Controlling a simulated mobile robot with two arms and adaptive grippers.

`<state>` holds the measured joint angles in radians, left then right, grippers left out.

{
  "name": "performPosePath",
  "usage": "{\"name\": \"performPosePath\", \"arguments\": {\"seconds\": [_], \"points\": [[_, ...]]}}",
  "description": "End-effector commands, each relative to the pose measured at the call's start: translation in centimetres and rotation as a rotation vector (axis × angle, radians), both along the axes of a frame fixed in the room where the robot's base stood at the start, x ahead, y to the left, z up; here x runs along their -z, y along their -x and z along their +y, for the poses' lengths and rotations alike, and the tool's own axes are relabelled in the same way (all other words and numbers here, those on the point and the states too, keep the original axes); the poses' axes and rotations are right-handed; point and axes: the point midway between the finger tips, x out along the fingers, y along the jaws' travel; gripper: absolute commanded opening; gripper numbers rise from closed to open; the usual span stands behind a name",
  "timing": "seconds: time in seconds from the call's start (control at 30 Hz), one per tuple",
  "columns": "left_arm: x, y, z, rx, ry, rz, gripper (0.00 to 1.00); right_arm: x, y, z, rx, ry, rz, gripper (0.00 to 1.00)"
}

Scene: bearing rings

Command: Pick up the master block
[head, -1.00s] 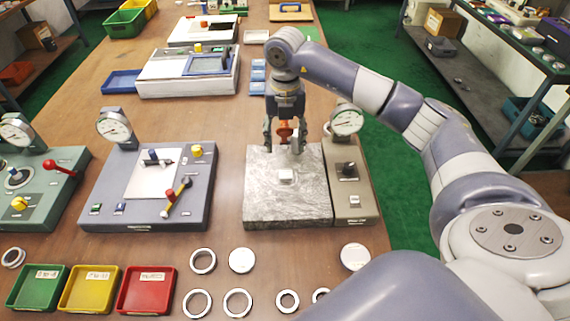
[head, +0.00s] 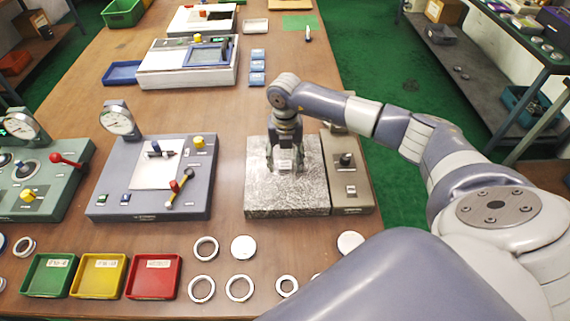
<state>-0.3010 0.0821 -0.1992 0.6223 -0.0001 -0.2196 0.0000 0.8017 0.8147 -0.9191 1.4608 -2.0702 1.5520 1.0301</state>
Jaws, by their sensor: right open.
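The master block (head: 285,167) is a small pale metal block on the grey speckled stone plate (head: 262,201), right of the table's middle. My right gripper (head: 285,168) points straight down over it, fingers open and one on each side of the block. The gripper's body partly hides the block, and I cannot tell whether the fingers touch it. My left gripper is not in view.
A taupe gauge base (head: 350,190) stands directly right of the plate. A grey-blue dial-gauge station (head: 150,205) stands to the left. Several metal rings (head: 239,288) lie in front, with green, yellow and red trays (head: 152,277) at the front left. Bare table lies behind the plate.

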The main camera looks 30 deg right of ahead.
Motion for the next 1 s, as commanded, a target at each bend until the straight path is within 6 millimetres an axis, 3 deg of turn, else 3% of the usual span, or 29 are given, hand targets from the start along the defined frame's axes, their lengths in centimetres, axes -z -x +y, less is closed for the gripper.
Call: {"name": "performPosePath", "arguments": {"seconds": [0.1, 0.33, 0.77, 1.0], "points": [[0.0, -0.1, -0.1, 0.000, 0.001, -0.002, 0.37, 0.0, 0.0, 0.0, 0.000, 0.000, 0.000, 0.53], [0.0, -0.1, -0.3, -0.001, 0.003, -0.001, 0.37, 0.0, 0.0, 0.0, 0.000, -0.001, -0.001, 0.03], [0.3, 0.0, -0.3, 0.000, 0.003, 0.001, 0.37, -0.5, -0.1, 0.0, 0.001, -0.002, -0.003, 0.03], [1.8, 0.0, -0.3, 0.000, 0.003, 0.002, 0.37, -3.2, -0.2, 0.0, -0.001, -0.001, -0.006, 0.03]]}}
